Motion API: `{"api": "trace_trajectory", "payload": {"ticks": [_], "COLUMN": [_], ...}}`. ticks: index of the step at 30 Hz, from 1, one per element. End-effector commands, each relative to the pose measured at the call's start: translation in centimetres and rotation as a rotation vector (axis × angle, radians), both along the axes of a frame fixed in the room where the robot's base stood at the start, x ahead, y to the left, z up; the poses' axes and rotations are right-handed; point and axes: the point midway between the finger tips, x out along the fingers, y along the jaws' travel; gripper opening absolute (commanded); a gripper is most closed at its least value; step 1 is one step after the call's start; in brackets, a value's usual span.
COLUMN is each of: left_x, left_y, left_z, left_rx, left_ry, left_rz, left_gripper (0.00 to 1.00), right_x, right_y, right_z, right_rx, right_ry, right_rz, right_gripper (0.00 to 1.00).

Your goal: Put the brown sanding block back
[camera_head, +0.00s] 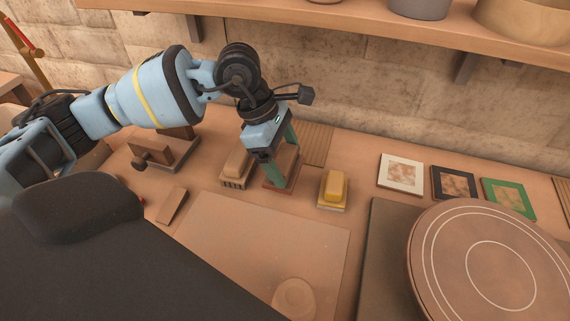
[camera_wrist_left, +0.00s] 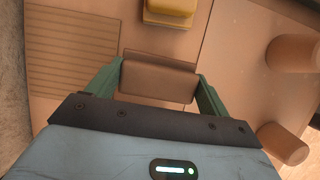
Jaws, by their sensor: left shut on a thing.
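My left gripper (camera_head: 282,178) points down over the bench with its green fingers shut on the brown sanding block (camera_head: 286,160). In the left wrist view the brown block (camera_wrist_left: 158,80) spans the gap between the two fingers (camera_wrist_left: 160,84). A reddish-brown flat patch (camera_head: 279,186) shows at the fingertips, below the block. I cannot tell whether the block touches it. A yellow block (camera_head: 334,184) sits on a pale base to the right, and a tan block (camera_head: 237,163) with a slatted underside stands just left of the gripper. My right gripper is not seen.
A ribbed mat (camera_head: 317,143) lies behind the gripper. Framed sample tiles (camera_head: 401,174) and a round wheel (camera_head: 490,262) are at the right. A wooden clamp-like piece (camera_head: 160,153) stands left. A wide flat board (camera_head: 262,240) lies in front. A shelf (camera_head: 400,30) overhangs the back.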

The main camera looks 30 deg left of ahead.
Motion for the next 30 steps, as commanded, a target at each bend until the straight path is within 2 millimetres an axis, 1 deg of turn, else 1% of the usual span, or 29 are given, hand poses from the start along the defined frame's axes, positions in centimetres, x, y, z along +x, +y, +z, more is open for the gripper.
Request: {"api": "trace_trajectory", "payload": {"ticks": [3,9,11,18,26,30], "left_x": [0.6,0.7,0.7,0.6,0.7,0.6], "left_y": [0.1,0.1,0.1,0.2,0.1,0.1], "left_z": [0.0,-0.2,-0.6,-3.4,-3.6,-4.0], "left_rx": [0.000,0.000,0.001,0.001,-0.001,0.000], "left_ry": [-0.001,0.000,0.002,0.002,0.000,0.002], "left_rz": [0.000,0.000,0.001,0.001,0.002,0.001], "left_gripper": [0.62,0.62,0.62,0.62,0.62,0.62], "right_x": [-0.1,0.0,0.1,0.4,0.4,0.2], "right_y": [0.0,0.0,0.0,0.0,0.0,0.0], "right_z": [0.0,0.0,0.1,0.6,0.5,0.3], "right_rx": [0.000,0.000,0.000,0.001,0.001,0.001], "right_ry": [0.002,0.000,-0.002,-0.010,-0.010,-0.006], "right_rz": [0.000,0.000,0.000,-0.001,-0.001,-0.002], "right_gripper": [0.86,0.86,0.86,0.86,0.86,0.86]}}
